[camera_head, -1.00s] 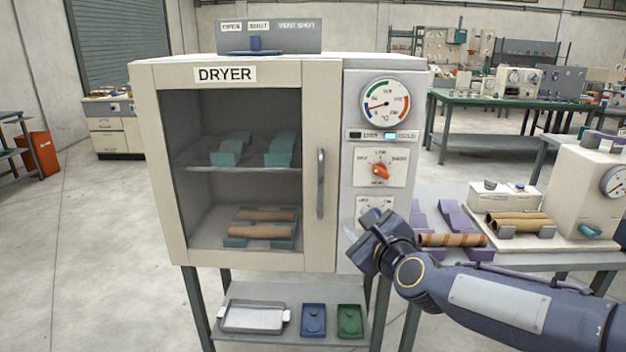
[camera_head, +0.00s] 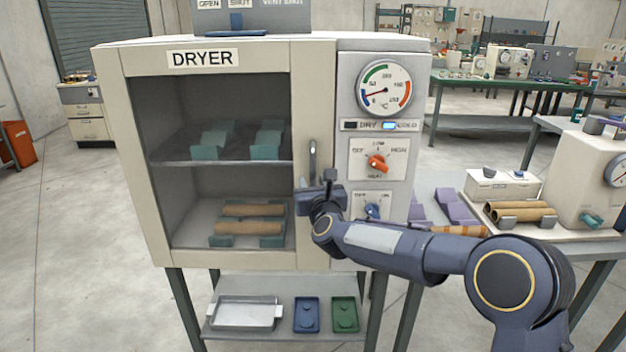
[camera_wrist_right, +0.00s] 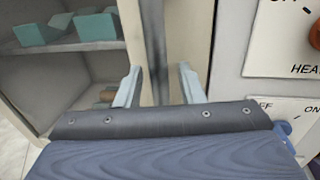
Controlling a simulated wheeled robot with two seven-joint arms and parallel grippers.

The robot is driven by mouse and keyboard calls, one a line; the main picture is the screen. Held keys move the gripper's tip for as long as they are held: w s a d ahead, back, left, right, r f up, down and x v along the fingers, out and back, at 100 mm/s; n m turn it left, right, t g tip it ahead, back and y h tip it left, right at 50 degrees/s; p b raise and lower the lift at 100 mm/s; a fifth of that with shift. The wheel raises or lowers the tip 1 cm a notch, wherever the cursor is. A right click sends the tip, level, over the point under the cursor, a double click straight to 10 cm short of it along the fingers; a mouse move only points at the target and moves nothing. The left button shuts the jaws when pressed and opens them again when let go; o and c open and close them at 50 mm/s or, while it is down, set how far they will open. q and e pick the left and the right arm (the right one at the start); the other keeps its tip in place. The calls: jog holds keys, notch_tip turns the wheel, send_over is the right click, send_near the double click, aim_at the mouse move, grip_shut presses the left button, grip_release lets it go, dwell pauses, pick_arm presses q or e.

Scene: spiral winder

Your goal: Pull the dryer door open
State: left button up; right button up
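The cream dryer door (camera_head: 148,240) is shut, with a window onto the shelves inside. Its vertical grey handle (camera_head: 312,155) is on the door's right side. My right gripper (camera_head: 318,190) is at the lower half of the handle and hides that part. In the right wrist view, the handle (camera_wrist_right: 154,45) runs between the two pale fingers of my right gripper (camera_wrist_right: 160,85). The fingers are open, with a gap on each side of the handle. My left gripper is not in view.
The control panel with a gauge (camera_head: 384,88), an orange knob (camera_head: 377,163) and a blue knob (camera_head: 373,211) is right of the door. A side table with cardboard tubes (camera_head: 518,212) stands at right. A lower shelf holds a metal tray (camera_head: 246,312).

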jog(key=shift+w, duration=0.2)
grip_shut()
